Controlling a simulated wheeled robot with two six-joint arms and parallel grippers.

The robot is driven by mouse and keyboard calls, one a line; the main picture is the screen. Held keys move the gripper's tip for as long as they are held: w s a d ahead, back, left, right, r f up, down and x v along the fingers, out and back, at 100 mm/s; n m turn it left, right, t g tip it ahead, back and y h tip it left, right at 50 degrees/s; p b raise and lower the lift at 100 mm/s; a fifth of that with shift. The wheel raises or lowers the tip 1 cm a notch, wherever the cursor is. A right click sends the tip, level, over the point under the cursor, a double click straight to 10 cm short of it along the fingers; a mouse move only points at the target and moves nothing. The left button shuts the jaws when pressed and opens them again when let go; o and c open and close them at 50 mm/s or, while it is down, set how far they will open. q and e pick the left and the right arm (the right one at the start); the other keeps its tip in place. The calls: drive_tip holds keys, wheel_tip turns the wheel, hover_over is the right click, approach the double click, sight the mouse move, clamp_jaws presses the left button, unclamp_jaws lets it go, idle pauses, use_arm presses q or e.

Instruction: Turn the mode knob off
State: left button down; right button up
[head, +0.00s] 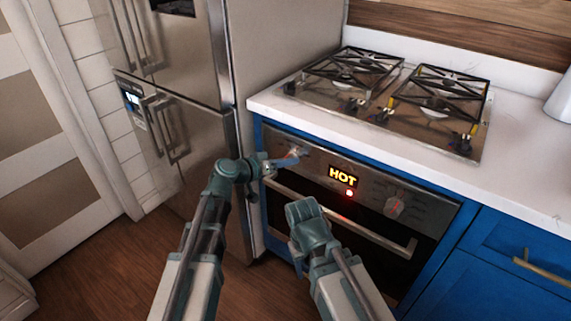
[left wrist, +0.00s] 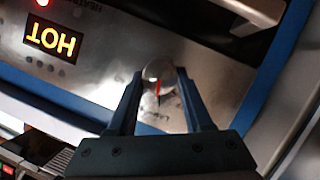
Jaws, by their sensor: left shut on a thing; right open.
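The oven's control panel (head: 362,182) carries a round knob at its left end (head: 297,151) and another knob (head: 394,206) at its right. My left gripper (head: 288,159) is at the left knob.
A lit HOT display (head: 342,177) and a red light (head: 349,193) are on the panel. The door handle (head: 345,222) runs below. The steel fridge (head: 185,120) stands left, the gas hob (head: 420,100) above. Wood floor is free at lower left.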

use_arm(q)
drive_tip(key=shift+w+a+f+n+g+h+b, duration=0.1)
drive_tip(key=shift+f+n+g+h+b, duration=0.1)
drive_tip(key=shift+n+h+b, duration=1.15)
drive_tip(key=shift+a+f+n+g+h+b, duration=0.15)
drive_tip(key=shift+n+h+b, duration=0.3)
drive_tip(key=shift+n+b, duration=1)
drive_tip(key=shift+d+r+n+p, duration=0.1)
drive_tip(key=shift+n+p, duration=0.2)
drive_tip(key=shift+n, duration=0.3)
drive_tip(key=shift+c, duration=1.6)
unclamp_jaws()
drive_tip(key=p+v, duration=0.1)
drive_tip(key=v, duration=1.3)
drive_tip(key=shift+p, duration=0.3)
drive_tip(key=shift+w, duration=0.1)
